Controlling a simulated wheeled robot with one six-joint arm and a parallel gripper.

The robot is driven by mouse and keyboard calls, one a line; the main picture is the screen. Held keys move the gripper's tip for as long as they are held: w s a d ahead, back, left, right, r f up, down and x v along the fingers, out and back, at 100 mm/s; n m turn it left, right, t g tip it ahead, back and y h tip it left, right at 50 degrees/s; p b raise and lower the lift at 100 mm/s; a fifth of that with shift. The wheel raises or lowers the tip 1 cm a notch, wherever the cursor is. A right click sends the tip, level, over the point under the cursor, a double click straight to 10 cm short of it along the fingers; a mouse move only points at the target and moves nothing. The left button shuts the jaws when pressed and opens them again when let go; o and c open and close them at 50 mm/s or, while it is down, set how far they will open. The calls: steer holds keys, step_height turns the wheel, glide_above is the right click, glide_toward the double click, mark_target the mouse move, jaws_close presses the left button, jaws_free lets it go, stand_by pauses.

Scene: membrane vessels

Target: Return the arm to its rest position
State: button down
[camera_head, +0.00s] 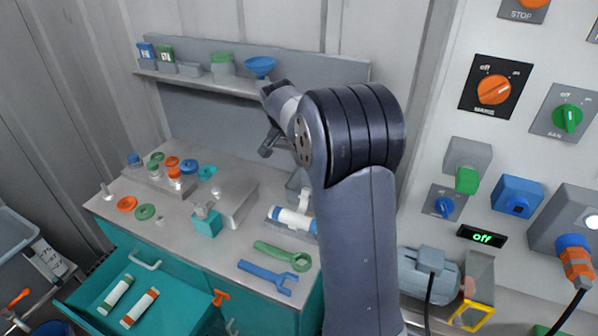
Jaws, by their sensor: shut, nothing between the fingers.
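My arm rises in the right half of the head view and bends left at a dark round joint. My gripper (267,151) is at its end, pointing down and to the left above the back of the grey workbench (243,234). It is shut and empty, partly hidden behind the joint. It is apart from the bench and in front of the back panel (205,112), just below and right of the blue funnel (260,66) on the shelf.
Blue and green wrenches (268,277) (283,257), a white cylinder (291,219) and a teal block (207,222) are on the bench. An open teal drawer (88,296) holds two tubes. A switch panel (455,85) stands close on the right.

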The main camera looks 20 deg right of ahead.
steer(key=v, duration=0.5)
steer(key=shift+w+d+r, duration=0.3)
steer(key=shift+w+r, duration=0.05)
steer(key=shift+r, duration=0.1)
glide_above(305, 190)
step_height(305, 190, down, 11)
steer(key=f, duration=0.1)
steer(key=f+b, duration=0.1)
steer(key=f, duration=0.1)
steer(key=shift+s+a+f, duration=0.1)
steer(key=shift+a, duration=0.2)
steer(key=shift+w+d, duration=0.2)
steer(key=shift+d, duration=0.1)
steer(key=shift+w, duration=0.35)
steer(key=shift+s, duration=0.1)
